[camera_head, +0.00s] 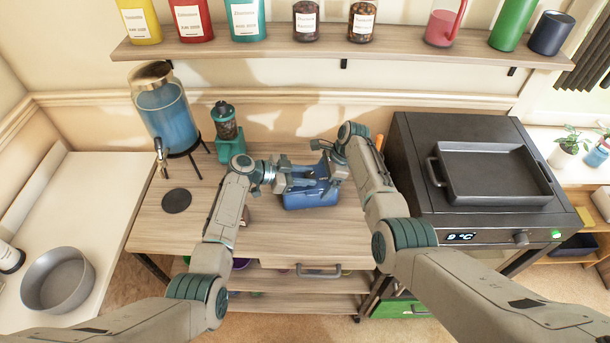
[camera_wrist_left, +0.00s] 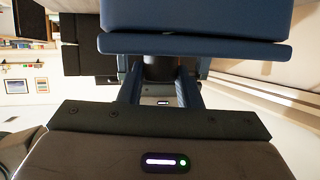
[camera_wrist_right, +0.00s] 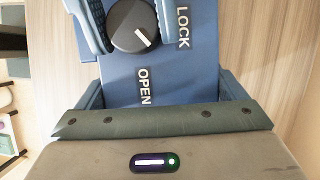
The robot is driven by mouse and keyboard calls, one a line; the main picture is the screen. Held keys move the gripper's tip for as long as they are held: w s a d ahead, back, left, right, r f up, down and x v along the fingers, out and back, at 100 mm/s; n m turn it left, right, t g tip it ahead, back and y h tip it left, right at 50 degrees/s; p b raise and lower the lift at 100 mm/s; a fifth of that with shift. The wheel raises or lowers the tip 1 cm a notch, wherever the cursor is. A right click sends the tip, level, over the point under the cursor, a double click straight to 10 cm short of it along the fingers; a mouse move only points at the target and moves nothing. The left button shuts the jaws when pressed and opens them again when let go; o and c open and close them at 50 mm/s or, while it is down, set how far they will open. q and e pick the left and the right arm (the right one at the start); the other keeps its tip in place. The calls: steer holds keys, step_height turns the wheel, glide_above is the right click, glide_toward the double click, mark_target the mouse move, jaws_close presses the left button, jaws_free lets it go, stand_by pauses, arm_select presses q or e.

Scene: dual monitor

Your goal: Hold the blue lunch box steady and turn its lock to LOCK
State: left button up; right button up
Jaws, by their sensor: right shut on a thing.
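The blue lunch box (camera_head: 312,197) sits on the wooden table below the shelf. Its dark round lock knob (camera_wrist_right: 130,28) shows in the right wrist view, beside the LOCK and OPEN labels. The white pointer mark aims between the two labels. My right gripper (camera_wrist_right: 128,20) is shut on the knob, with a finger on each side; in the head view it is above the box. My left gripper (camera_head: 300,180) is at the box's left side. In the left wrist view the box (camera_wrist_left: 195,45) hides its fingertips, and I cannot tell what lies between them.
A black oven (camera_head: 470,140) with a tray on top stands close to the right. A dark round mat (camera_head: 177,201) lies on the table. A shelf (camera_head: 345,52) runs above.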

arm_select(q)
steer(key=shift+s+n+t, duration=0.1)
steer(key=shift+n+t, duration=0.2)
steer(key=shift+t, duration=0.1)
steer(key=n+t+y, duration=0.1)
steer(key=n+t, duration=0.2)
steer(key=shift+s+d+f+y, duration=0.1)
steer(key=shift+s+d+y, duration=0.1)
steer(key=shift+y, duration=0.2)
steer(key=shift+n+t+y, duration=0.8)
steer(key=shift+n+t, duration=0.3)
steer(key=o, duration=1)
steer(key=v, duration=1.2)
steer(key=shift+s+d, duration=0.1)
steer(key=shift+s, duration=0.05)
